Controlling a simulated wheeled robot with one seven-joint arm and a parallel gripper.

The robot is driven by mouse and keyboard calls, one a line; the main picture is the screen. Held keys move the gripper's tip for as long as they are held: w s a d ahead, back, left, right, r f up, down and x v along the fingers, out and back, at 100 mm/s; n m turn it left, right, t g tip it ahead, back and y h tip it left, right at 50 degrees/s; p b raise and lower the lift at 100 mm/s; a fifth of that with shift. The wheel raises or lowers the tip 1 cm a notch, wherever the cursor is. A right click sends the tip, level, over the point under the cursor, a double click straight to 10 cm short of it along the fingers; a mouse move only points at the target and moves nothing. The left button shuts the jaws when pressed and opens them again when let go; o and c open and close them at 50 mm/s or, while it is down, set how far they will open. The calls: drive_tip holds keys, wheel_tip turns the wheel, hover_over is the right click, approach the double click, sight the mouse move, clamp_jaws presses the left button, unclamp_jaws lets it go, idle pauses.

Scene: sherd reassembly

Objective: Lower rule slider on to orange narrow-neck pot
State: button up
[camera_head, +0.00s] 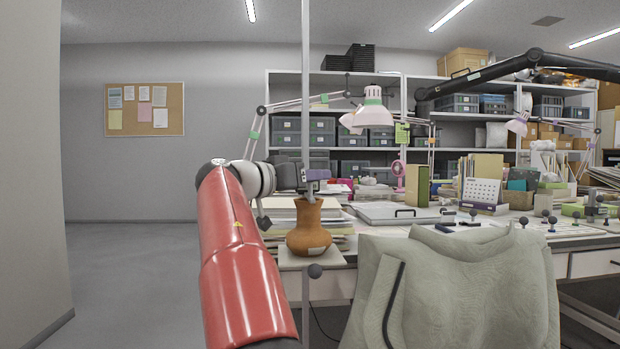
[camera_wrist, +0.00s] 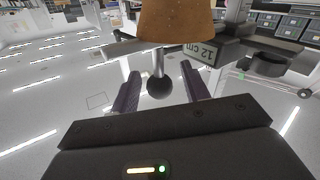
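The orange narrow-neck pot (camera_head: 310,233) stands upright on a small pale base plate (camera_head: 298,257) with a tall thin post rising behind it. The rule slider (camera_head: 318,175) is on the post just above the pot's rim; whether it touches the rim is hard to tell. In the wrist view, which looks upside down, the slider shows a "12 cm" label (camera_wrist: 205,51) beside part of the pot (camera_wrist: 178,18). My gripper (camera_wrist: 160,76) is open, its two fingers on either side of a dark ball knob (camera_wrist: 159,89) on a metal stem, with gaps visible. In the head view my gripper (camera_head: 288,178) is partly hidden.
Stacked papers and folders (camera_head: 340,222) lie on the table close behind the pot. A draped grey-green chair (camera_head: 455,290) stands at the front right. A lamp (camera_head: 372,112) hangs over the table. The floor at the left (camera_head: 130,280) is clear.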

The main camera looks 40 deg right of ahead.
drive_tip(key=shift+a, duration=0.15)
drive_tip(key=a, duration=0.7)
drive_tip(key=shift+s+a+b, duration=0.15)
drive_tip(key=shift+a+b, duration=0.15)
drive_tip(key=shift+b, duration=0.05)
